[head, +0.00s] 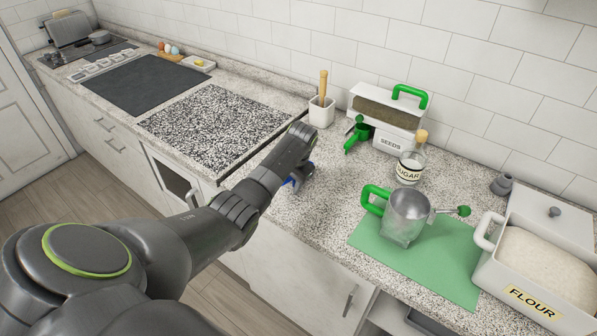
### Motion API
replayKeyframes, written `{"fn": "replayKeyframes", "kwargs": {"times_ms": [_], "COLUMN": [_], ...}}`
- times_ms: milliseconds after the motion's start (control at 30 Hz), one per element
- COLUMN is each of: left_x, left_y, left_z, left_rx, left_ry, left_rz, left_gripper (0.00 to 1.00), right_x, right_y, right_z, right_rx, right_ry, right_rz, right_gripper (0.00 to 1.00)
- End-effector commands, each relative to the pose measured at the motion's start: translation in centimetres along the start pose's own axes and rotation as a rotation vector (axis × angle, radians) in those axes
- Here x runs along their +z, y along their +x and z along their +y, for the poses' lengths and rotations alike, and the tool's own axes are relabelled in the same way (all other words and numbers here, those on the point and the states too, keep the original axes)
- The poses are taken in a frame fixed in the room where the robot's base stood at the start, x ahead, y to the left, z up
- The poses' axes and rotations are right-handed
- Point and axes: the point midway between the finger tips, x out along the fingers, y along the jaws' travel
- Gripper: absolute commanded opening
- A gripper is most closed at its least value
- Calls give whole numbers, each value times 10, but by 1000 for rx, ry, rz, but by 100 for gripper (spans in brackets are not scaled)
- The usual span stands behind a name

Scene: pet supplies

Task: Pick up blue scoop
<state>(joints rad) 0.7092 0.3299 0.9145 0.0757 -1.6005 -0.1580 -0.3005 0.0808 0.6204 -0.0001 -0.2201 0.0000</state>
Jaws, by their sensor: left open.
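A blue scoop (291,182) is on the speckled counter near its front edge, left of the green mat. Only small blue parts of it show, because my left arm and gripper cover the rest. My left gripper (302,172) is right at the scoop, over it from this view. Its jaws are open, though the fingers are mostly hidden behind the wrist. I cannot tell whether they touch the scoop. My right gripper is not in view.
A green scoop (356,136) is by the white seeds box (391,140). A sugar jar (410,168) stands nearby. A clear jug (404,218) stands on a green mat (448,263). A flour bin (495,262) is at right. A white holder (321,113) stands against the back.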

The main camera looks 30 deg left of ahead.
Motion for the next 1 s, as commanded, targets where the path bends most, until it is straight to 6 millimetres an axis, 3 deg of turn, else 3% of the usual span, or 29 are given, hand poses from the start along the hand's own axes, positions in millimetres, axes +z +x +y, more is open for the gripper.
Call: {"fn": "replayKeyframes", "kwargs": {"times_ms": [233,600,1000], "left_x": [0,0,-1], "left_y": [1,1,-9], "left_z": [0,0,-3], "left_rx": [0,0,-1], "left_ry": [0,0,-1], "left_rz": [2,1,5], "left_gripper": [46,0,0], "right_x": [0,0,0], "right_y": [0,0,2], "right_z": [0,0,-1], "right_rx": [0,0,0], "right_ry": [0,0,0], "right_rz": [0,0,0], "right_gripper": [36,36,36]}}
